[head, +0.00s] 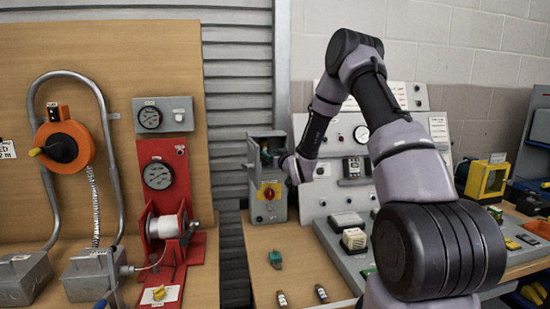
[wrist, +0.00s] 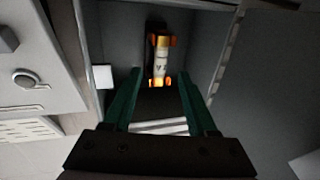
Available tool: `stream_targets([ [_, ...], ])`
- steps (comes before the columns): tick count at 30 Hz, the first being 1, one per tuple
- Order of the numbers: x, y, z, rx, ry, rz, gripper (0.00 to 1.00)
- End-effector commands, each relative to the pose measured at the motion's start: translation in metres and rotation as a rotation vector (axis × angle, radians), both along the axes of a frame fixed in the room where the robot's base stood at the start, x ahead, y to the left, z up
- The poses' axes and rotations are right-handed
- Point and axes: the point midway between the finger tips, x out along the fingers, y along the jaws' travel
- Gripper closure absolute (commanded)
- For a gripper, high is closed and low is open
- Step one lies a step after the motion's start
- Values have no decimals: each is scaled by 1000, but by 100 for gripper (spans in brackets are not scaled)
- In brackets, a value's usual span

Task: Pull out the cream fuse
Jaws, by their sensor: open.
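The cream fuse (wrist: 162,62) shows in the wrist view, seated in orange-coloured clips inside a grey box (wrist: 200,40). It has a cream body with dark marking. My gripper (wrist: 156,80) is open, its two green fingers reaching into the box on either side of the picture's middle. The fuse lies between and beyond the fingertips; I see no contact.
The box door stands open in the head view. A red rotary switch (head: 269,193) sits on the box's lower front. A sloped grey panel (head: 312,204) stands close on the right. A teal block (head: 275,259) and two small cylinders (head: 321,293) lie on the wooden bench below.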

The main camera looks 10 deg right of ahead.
Motion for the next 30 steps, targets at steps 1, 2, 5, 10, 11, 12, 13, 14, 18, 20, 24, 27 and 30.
stream_targets([
  [1,9,4,0,-1,-1,2,42],
  [2,15,4,0,0,-2,1,42],
  [5,31,9,0,-2,-1,2,42],
  [10,50,13,0,-1,0,0,42],
  [11,52,14,0,-1,0,0,42],
  [12,54,15,0,-1,1,0,42],
  [13,56,15,0,-1,1,0,42],
  [14,57,15,0,-1,0,0,42],
  [18,58,16,0,-1,1,0,42],
  [20,58,16,0,-1,1,0,42],
  [24,58,15,0,-1,1,0,61],
  [27,58,15,0,-1,1,0,99],
  [30,58,15,0,-1,1,0,100],
])
